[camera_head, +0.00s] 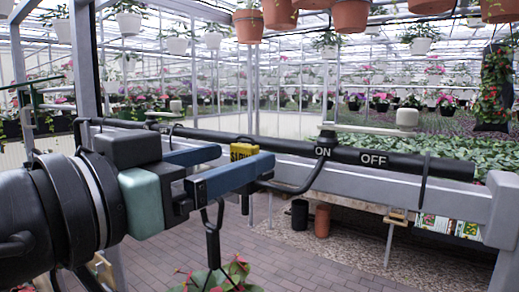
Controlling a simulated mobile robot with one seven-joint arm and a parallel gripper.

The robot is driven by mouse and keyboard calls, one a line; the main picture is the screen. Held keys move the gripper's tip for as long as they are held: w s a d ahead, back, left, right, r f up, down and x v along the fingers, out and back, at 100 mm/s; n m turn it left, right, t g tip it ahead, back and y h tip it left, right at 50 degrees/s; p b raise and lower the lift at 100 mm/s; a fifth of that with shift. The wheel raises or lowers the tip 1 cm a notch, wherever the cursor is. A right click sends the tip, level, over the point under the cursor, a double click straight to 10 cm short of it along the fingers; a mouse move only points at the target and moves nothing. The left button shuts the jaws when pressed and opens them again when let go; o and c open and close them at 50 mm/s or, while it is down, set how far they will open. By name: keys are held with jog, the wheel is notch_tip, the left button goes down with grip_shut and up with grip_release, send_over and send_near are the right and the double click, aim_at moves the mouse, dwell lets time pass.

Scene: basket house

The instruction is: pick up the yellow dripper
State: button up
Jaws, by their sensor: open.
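The likely yellow dripper is a small yellow block (243,150) with dark lettering, only partly readable. It shows near the long black pipe (345,154), left of the word ON. My gripper (247,156) reaches in from the left with two blue fingers spread apart and nothing visibly held. The far finger ends just left of the yellow block in the picture. The near finger passes in front of the block's lower edge. I cannot tell whether the block lies between the fingers or beyond them, or whether anything touches.
A grey rail (465,195) runs behind the pipe, which is marked ON and OFF. A bent black handle (305,180) shows right of my fingers. A black hook (213,240) and a leafy plant (235,275) are below. Hanging pots (350,15) are overhead. Brick floor (300,262) lies beneath.

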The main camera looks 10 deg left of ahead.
aim_at(240, 153)
jog(key=p+x, duration=0.1)
jog(key=x, duration=0.2)
jog(key=shift+w+d, duration=0.1)
jog(key=shift+w, duration=0.15)
jog(key=shift+s, duration=0.1)
jog(key=shift+c, duration=0.3)
jog(key=c, duration=1)
jog(key=shift+r, duration=0.1)
jog(key=shift+r+b, duration=1)
jog(key=shift+r, duration=3.95)
